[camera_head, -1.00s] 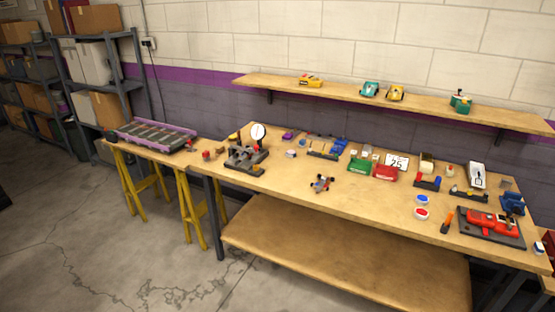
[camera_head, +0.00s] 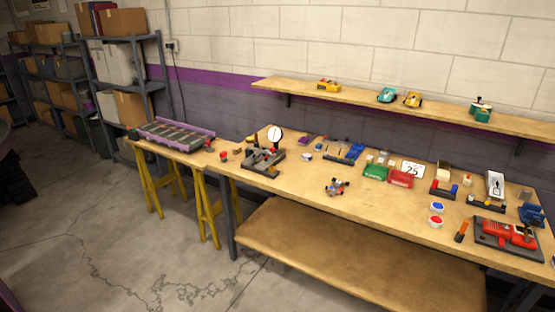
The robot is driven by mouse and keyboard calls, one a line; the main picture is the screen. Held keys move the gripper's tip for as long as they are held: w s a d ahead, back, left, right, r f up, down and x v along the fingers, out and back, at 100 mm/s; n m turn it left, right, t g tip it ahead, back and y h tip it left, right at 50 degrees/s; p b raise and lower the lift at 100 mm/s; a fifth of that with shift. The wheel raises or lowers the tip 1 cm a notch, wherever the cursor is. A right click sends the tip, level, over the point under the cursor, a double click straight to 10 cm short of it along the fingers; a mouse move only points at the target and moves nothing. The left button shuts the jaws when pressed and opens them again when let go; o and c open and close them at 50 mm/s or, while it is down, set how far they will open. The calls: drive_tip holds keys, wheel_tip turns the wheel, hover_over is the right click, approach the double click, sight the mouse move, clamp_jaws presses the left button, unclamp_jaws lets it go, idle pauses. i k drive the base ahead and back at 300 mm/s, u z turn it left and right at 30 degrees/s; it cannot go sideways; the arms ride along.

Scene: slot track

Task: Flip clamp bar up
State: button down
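No part is clearly a clamp bar at this size. A dark fixture (camera_head: 265,163) with a round white dial (camera_head: 274,134) stands on the left part of the workbench (camera_head: 310,205). A dark plate (camera_head: 485,241) with a red car-like body (camera_head: 508,232) on it lies at the bench's right end. Smaller dark holders with blue, red and white parts stand along the back, one at the right (camera_head: 443,187). I cannot tell which of these carries the bar or whether it is up or down. My gripper is not in view.
A purple-edged track (camera_head: 176,136) lies on a side table with yellow trestles (camera_head: 205,215). Small cars stand on the wall shelf (camera_head: 360,99). A small car (camera_head: 337,187) and red and blue pots (camera_head: 436,214) sit on the bench. The concrete floor (camera_head: 110,240) at left is open.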

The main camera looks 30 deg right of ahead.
sight(272, 149)
drive_tip(key=u, duration=0.05)
drive_tip(key=i, duration=0.9)
drive_tip(key=z, duration=0.05)
